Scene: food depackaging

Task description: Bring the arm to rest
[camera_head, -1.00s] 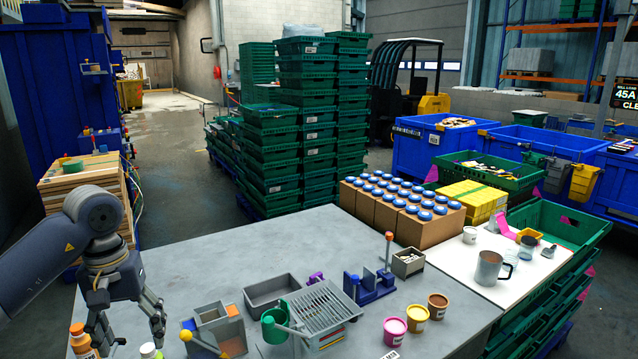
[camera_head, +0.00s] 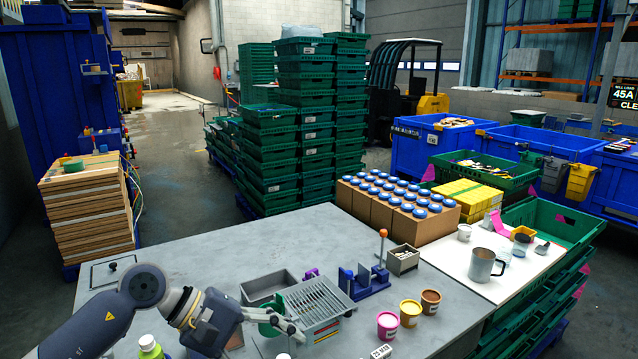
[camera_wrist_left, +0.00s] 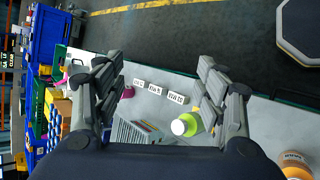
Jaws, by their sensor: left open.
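My left gripper (camera_head: 278,322) is over the front of the grey table (camera_head: 180,250), its arm coming in from the lower left. Its fingers point right, in front of the grey slatted rack (camera_head: 318,300) and the green round thing beside it. In the left wrist view the gripper (camera_wrist_left: 160,88) is open, with nothing between its fingers. My right gripper is not in view.
Pink (camera_head: 387,326), yellow (camera_head: 410,313) and brown tubs (camera_head: 430,301) stand to the right. A blue holder (camera_head: 364,284) and a grey bin (camera_head: 268,287) are behind.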

